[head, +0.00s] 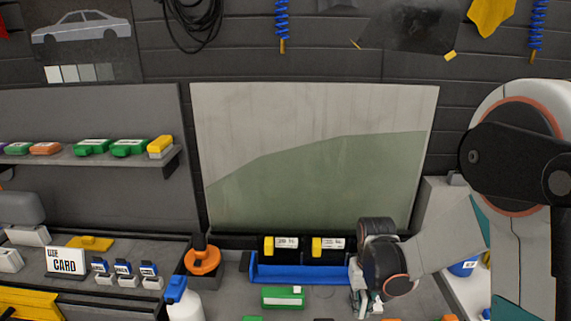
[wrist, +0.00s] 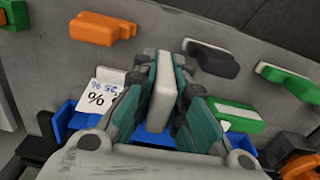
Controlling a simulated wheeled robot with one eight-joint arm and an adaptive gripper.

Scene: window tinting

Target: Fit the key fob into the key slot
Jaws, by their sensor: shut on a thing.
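My gripper (head: 367,301) is low at the right of the bench, in front of the right end of a blue tray (head: 300,272). In the wrist view its teal-padded fingers (wrist: 165,95) are shut on a pale grey slab (wrist: 164,88), which stands upright between them. I take this slab to be the key fob; its face shows no readable mark. In the head view the held piece is mostly hidden by the gripper. I cannot pick out the key slot with certainty in either view.
The blue tray holds black-and-yellow labelled boxes (head: 327,247). A green block (head: 283,299) lies in front of it. A glass pane (head: 310,150) rises behind.

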